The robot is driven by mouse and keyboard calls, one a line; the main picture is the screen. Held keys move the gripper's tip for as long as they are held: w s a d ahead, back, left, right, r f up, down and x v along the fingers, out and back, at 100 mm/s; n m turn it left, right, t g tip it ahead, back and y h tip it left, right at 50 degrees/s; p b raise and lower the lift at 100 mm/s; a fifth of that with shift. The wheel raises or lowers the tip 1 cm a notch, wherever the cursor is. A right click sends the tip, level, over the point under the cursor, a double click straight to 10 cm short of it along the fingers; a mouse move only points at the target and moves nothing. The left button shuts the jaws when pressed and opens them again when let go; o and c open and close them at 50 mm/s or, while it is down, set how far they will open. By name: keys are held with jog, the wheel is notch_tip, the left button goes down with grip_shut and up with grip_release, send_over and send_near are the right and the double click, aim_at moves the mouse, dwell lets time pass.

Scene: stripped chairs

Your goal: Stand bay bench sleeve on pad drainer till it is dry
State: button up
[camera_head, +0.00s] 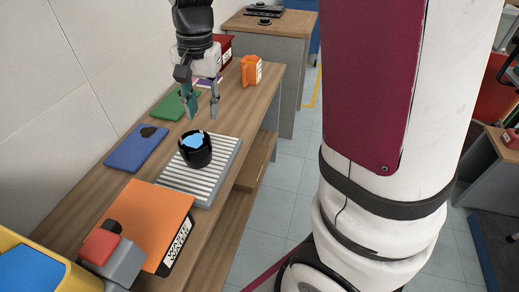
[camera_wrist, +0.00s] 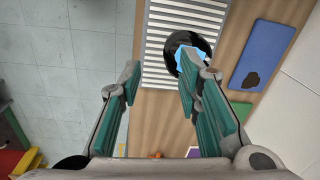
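A black round sleeve (camera_head: 204,157) with light blue inside stands on the white ribbed drainer (camera_head: 173,180) on the wooden bench. It sits toward the drainer's far end. In the wrist view the sleeve (camera_wrist: 173,44) is partly hidden behind one finger, and the drainer (camera_wrist: 155,50) shows beside it. My gripper (camera_head: 202,108) is open and empty, pointing down above the bench, just beyond and above the sleeve.
A blue pad (camera_head: 137,148) with a dark patch and a green pad (camera_head: 176,103) lie along the wall side. An orange holder (camera_head: 251,70) and a red box stand farther back.

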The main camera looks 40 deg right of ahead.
jog(key=s+r+n+t, duration=0.1)
jog(key=s+n, duration=0.3)
jog(key=s, duration=0.8)
jog(key=s+a+r+n+t, duration=0.1)
jog(key=s+r+n, duration=0.3)
jog(key=s, duration=0.8)
jog(key=shift+s+a+n+h, duration=0.25)
jog(key=shift+s+n+h, duration=0.05)
jog(key=shift+n, duration=0.3)
jog(key=shift+r, duration=0.15)
notch_tip(320, 180, up, 7)
jog(key=t+p, duration=0.1)
jog(key=p, duration=0.4)
jog(key=shift+t+p, duration=0.3)
jog(key=shift+w, duration=0.1)
